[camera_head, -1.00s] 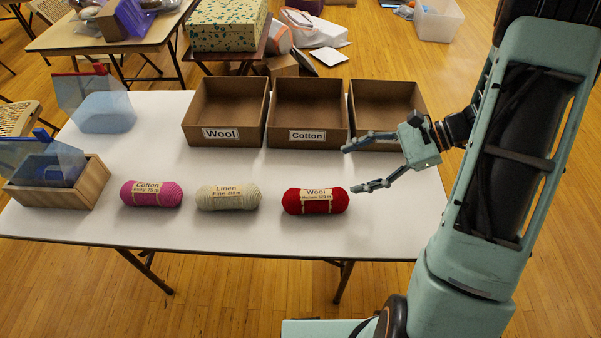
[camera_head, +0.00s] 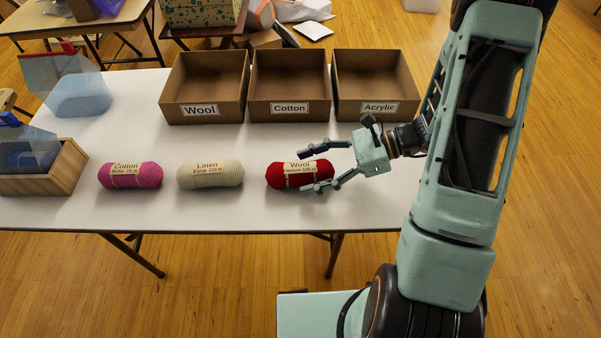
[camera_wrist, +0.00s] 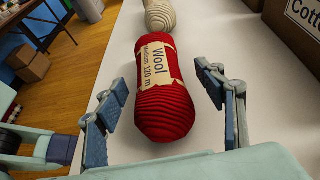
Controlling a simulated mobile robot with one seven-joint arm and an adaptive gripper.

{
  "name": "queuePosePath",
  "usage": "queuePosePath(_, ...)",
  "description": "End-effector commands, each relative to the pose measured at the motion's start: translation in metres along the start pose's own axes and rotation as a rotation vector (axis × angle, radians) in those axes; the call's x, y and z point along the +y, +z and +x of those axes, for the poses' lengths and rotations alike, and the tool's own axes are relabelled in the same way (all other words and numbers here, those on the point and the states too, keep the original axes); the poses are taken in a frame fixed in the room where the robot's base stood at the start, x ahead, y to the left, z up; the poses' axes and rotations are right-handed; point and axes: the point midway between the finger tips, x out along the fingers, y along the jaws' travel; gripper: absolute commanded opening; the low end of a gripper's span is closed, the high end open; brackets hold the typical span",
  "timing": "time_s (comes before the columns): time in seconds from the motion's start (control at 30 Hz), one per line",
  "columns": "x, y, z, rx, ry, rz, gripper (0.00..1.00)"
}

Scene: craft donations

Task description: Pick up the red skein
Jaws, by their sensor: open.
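The red skein (camera_head: 276,178) with a "Wool" label lies on its side on the white table, at the right end of a row of skeins. My gripper (camera_head: 318,170) is open at its right end, and the fingertips overlap the skein in the head view. In the wrist view the red skein (camera_wrist: 163,105) lies between the two open fingers (camera_wrist: 155,96), with a gap on each side. The skein's far end reaches beyond the fingertips. The fingers do not appear to touch it.
A cream "Linen" skein (camera_head: 228,174) and a pink "Cotton" skein (camera_head: 145,176) lie to the left. Boxes labelled Wool (camera_head: 201,110), Cotton (camera_head: 276,108) and Acrylic (camera_head: 379,107) stand behind. A wooden box (camera_head: 69,170) stands at the left. The table's front strip is clear.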

Motion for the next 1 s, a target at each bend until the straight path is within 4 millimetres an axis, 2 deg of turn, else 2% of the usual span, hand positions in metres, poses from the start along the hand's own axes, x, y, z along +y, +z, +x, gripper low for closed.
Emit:
queuePosePath(0.1, 0.002, -0.003, 0.021, -0.002, 0.005, 0.001, 0.64)
queuePosePath(0.23, 0.002, -0.003, 0.037, -0.001, 0.004, 0.0, 0.64)
queuePosePath(0.57, 0.001, -0.002, 0.044, -0.001, 0.0, -0.001, 0.64)
queuePosePath(0.9, 0.001, -0.002, 0.044, -0.001, 0.001, -0.001, 0.26)
queuePosePath(1.0, 0.001, -0.002, 0.044, -0.001, 0.001, -0.001, 0.19)
